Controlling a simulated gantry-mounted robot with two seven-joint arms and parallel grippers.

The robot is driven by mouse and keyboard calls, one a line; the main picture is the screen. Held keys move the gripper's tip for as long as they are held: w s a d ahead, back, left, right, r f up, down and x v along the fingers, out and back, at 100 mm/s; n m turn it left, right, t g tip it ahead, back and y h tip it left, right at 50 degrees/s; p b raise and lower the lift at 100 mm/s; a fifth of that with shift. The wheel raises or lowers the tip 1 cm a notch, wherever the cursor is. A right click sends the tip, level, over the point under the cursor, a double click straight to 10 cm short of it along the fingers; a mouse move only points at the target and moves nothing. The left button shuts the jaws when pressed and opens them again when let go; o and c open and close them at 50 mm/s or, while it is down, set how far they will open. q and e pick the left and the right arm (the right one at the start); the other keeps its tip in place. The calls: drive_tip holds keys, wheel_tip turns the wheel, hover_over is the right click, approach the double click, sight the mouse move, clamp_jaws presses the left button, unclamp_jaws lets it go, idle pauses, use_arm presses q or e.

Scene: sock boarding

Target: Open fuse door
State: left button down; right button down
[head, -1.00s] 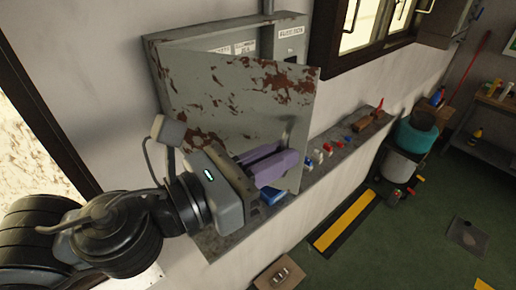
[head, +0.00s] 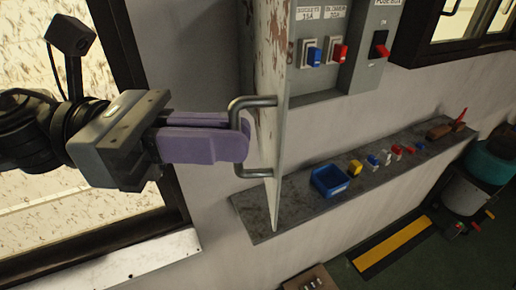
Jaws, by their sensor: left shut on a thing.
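The fuse door (head: 268,110) is a grey panel with rust patches, seen nearly edge-on. It stands swung out from the grey fuse box (head: 345,75) on the wall. Inside the box I see a blue-handled switch (head: 314,54), a red-handled switch (head: 339,53) and labels. A dark metal handle (head: 251,172) is fixed to the door's left face. My left gripper (head: 240,143) has purple fingers and is shut on this handle, coming from the left. My right gripper is not in view.
Below the box is a narrow grey shelf (head: 300,218) with a blue bin (head: 329,180) and several small coloured parts. A window frame (head: 150,110) is at the left. A red switch on another panel (head: 380,47) is at the right. A teal-topped bucket (head: 490,162) stands far right.

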use_arm(q)
drive_tip(key=shift+w+a+f+n+b, duration=0.15)
drive_tip(key=shift+w+a, duration=0.15)
drive_tip(key=shift+a, duration=0.3)
drive_tip(key=shift+w+a+n+b, duration=0.15)
drive_tip(key=shift+w+a, duration=0.15)
drive_tip(key=shift+a, duration=0.25)
drive_tip(key=shift+f, duration=0.1)
drive_tip(key=c, duration=1.5)
unclamp_jaws()
drive_tip(key=shift+w, duration=0.1)
drive_tip(key=shift+o, duration=1.4)
drive_tip(key=shift+w+d, duration=0.1)
drive_tip(key=shift+s+r, duration=0.2)
drive_tip(key=shift+r, duration=0.05)
